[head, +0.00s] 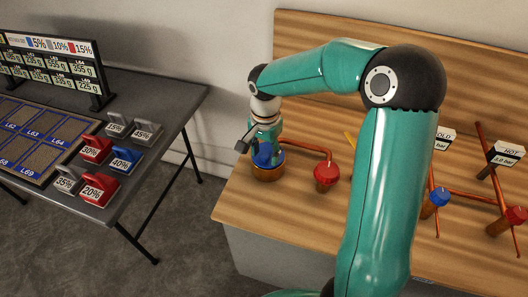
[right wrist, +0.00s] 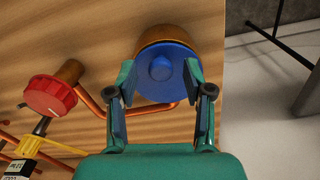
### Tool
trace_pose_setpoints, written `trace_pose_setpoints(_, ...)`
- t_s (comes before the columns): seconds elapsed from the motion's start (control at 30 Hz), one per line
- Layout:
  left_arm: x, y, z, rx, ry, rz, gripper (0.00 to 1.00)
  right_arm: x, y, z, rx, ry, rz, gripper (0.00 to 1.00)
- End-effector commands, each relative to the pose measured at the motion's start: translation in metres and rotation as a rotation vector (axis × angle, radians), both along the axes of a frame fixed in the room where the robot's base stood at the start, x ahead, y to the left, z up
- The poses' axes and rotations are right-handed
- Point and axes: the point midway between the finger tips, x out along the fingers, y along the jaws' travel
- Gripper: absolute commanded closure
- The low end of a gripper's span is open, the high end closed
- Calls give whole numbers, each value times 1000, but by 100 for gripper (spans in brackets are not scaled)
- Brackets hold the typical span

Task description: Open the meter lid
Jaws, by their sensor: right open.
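The meter is a short brass cylinder (head: 267,172) with a round blue lid (head: 265,157) on top, near the left end of the wooden counter. In the right wrist view the blue lid (right wrist: 163,72) has a small round knob and covers the brass body (right wrist: 166,34). The lid looks closed. My right gripper (right wrist: 160,88) is open, its fingers on either side of the lid's near part; I cannot tell if they touch it. In the head view my right gripper (head: 262,143) is just over the meter and partly hides it. My left gripper is not in view.
Copper pipe (head: 305,148) runs from the meter to a red valve knob (head: 326,173). Blue (head: 440,196) and red (head: 517,214) knobs stand at the right. A dark table (head: 155,105) with several percent-labelled blocks is at the left. My right arm hides the counter's middle.

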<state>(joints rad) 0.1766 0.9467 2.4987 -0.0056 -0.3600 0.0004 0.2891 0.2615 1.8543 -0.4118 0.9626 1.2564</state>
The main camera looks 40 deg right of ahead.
Motion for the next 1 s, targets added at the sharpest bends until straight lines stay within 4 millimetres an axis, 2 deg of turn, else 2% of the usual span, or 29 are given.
trace_pose_setpoints(0.17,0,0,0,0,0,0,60,0,0,0,0,0,0,49)
trace_pose_setpoints(0.2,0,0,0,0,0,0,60,0,0,0,0,0,0,52)
trace_pose_setpoints(0.5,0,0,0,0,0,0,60,-1,0,0,0,1,0,100)
trace_pose_setpoints(0.7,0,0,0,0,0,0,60,-1,0,0,0,2,0,100)
trace_pose_setpoints(0.73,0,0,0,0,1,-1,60,0,6,0,0,2,4,100)
trace_pose_setpoints(1.0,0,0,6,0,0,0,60,-7,-4,4,27,17,-10,100)
